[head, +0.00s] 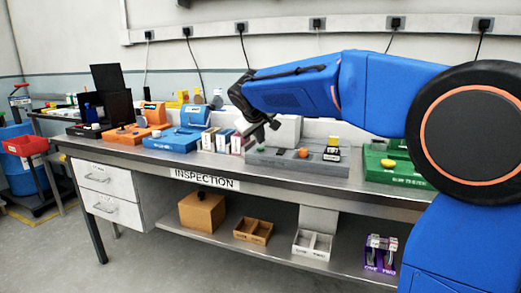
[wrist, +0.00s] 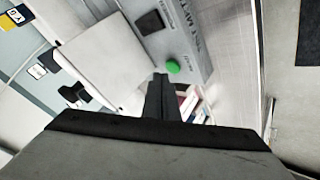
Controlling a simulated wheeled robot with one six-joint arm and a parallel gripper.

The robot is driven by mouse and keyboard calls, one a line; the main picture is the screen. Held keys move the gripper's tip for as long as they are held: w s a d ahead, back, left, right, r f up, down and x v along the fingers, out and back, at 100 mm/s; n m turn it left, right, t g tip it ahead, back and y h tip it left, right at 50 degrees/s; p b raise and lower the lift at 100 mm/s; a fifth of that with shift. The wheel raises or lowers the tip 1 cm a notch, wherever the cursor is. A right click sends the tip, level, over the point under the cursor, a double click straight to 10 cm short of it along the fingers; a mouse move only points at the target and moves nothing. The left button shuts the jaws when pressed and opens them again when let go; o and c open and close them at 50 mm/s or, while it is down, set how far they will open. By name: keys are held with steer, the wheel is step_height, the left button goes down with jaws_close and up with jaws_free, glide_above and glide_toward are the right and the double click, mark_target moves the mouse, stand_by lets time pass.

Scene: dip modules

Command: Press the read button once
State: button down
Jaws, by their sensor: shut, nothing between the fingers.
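A grey panel with lettering that seems to read "TEST METER" (wrist: 200,50) shows in the wrist view. On it is a round green button (wrist: 173,66), the likely read button; its small label is too blurred to read. My gripper (wrist: 159,78) is shut and empty, its fingertips just beside the green button in the picture. I cannot tell whether they touch it or how high they are above it.
The grey station carries an orange knob (head: 303,152) and a small unit with a yellow top (head: 333,142). Upright coloured modules (head: 222,141) and a blue device (head: 172,139) stand left on the bench (head: 290,178).

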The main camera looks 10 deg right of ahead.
mark_target(260, 149)
steer(key=shift+f, duration=0.15)
steer(key=shift+f, duration=0.3)
steer(key=shift+f, duration=0.35)
stand_by(1.2)
steer(key=shift+r, duration=0.8)
steer(key=shift+r, duration=2.5)
